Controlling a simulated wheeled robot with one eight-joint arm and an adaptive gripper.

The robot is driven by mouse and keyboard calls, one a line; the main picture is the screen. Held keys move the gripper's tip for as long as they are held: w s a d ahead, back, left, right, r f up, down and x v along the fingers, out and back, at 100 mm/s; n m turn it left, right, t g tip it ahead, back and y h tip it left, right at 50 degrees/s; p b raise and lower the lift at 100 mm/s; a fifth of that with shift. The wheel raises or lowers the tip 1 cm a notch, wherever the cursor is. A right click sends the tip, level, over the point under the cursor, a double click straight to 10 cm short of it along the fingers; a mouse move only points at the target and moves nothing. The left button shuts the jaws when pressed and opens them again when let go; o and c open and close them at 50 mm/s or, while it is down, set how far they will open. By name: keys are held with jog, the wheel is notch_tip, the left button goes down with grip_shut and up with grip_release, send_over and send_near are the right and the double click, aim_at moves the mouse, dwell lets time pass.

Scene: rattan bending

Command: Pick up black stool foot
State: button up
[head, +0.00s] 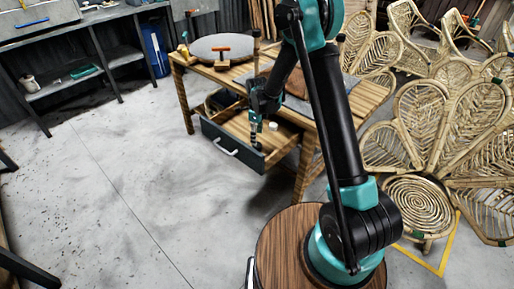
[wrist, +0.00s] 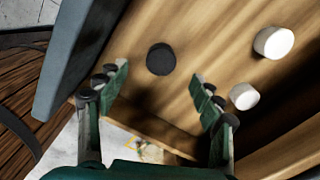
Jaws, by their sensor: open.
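The black stool foot (wrist: 160,59) is a small dark round piece lying on the wooden floor of the open drawer, in the upper middle of the wrist view. I cannot make it out in the head view. My gripper (wrist: 163,83) is open and empty over the drawer, its two green fingers apart. The foot shows between and slightly beyond the fingertips, not touching them. In the head view my gripper (head: 256,138) reaches down into the open drawer (head: 222,145) from above.
Two white round pieces, one larger (wrist: 273,42) and one smaller (wrist: 243,96), lie right of the black foot. The smaller is close to the right finger. The grey drawer front (wrist: 72,62) rises at left. A wooden workbench (head: 190,75) stands over the drawer; rattan chairs (head: 440,120) crowd the right.

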aim_at(257, 147)
jog(key=shift+w+f, duration=0.1)
jog(key=shift+f, duration=3.05)
jog(key=shift+c, duration=0.4)
jog(key=c, duration=0.9)
